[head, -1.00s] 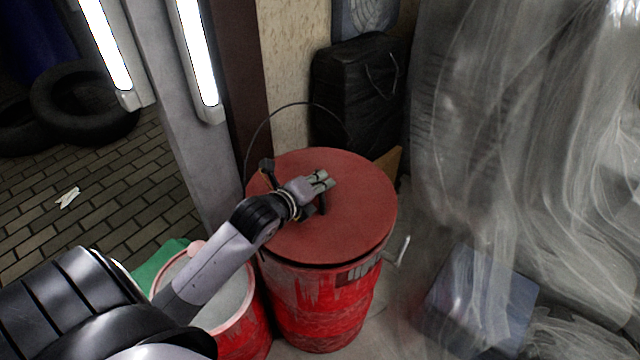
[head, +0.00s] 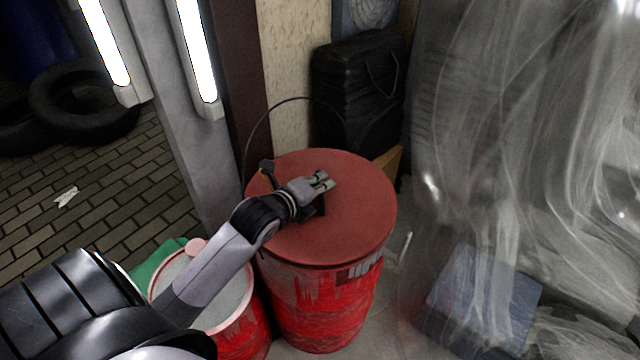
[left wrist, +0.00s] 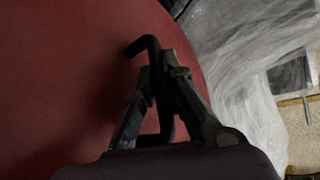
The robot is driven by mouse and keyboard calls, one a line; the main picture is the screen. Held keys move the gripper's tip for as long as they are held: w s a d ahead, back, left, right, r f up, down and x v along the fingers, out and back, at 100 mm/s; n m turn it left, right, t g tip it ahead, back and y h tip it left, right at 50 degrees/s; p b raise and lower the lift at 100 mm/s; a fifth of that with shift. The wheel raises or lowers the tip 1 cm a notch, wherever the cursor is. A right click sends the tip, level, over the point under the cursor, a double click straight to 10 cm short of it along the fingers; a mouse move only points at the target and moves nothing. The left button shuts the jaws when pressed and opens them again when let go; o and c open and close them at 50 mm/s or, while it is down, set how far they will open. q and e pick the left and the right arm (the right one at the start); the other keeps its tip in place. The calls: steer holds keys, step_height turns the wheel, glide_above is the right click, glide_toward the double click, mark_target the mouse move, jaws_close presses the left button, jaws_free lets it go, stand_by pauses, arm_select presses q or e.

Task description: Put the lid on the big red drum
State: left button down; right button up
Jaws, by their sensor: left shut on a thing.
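The big red drum (head: 318,310) stands upright in the middle of the head view, its red paint worn and streaked. The round red lid (head: 355,205) lies over the drum's top and looks level with the rim; the head view shows no clear gap. My left gripper (head: 322,184) is over the lid's middle, shut on the lid's dark handle (head: 320,208). In the left wrist view the black bent handle (left wrist: 146,46) stands between the fingers, with the red lid surface (left wrist: 70,75) beneath. My right gripper is not in view.
A smaller red drum (head: 250,328) with a pale top stands at the lower left, under my left arm. A black case (head: 358,90) stands behind the big drum. Plastic sheeting (head: 530,150) hangs at right, over a blue box (head: 490,290). Tyres (head: 85,105) lie at far left.

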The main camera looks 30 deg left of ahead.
arm_select(q)
steer(key=shift+f+b, duration=0.3)
steer(key=shift+f, duration=0.45)
steer(key=c, duration=1.6)
jaws_free()
steer(key=shift+c, duration=0.2)
steer(key=shift+o, duration=0.3)
steer(key=shift+s+f, duration=0.1)
steer(key=shift+f, duration=0.15)
steer(key=v, duration=1.2)
steer(key=shift+r, duration=0.2)
